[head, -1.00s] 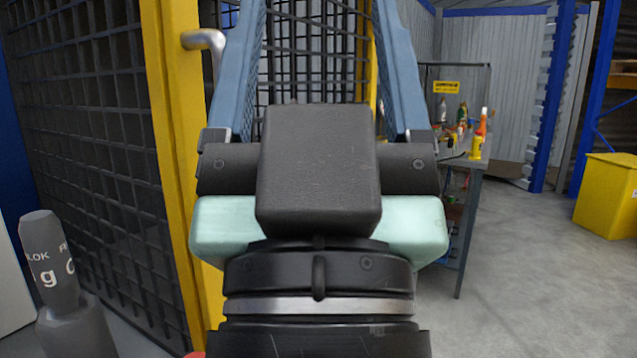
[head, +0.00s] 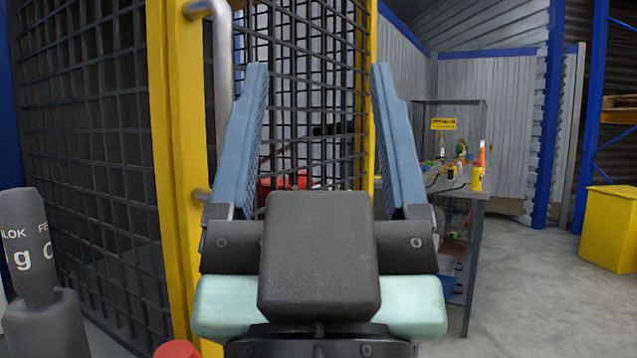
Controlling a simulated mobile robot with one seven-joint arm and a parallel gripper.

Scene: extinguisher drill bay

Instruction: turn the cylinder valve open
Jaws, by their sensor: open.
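My gripper (head: 318,110) is open and empty, its two blue fingers pointing up and away in front of a yellow-framed mesh cage. I cannot tell for sure which part is the cylinder valve. A dark grey lettered cylinder top (head: 28,245) on a wider grey body stands at the lower left, well apart from my gripper. A round red part (head: 177,349) shows at the bottom edge, left of the gripper's body and mostly cut off. Something red (head: 283,183) shows behind the mesh between the fingers, partly hidden by the gripper.
A yellow post (head: 178,130) with a grey bar handle (head: 222,75) stands just left of the left finger. A workbench (head: 476,193) with bottles and small items is at the right. A yellow bin (head: 610,230) stands farther right. The floor between them is clear.

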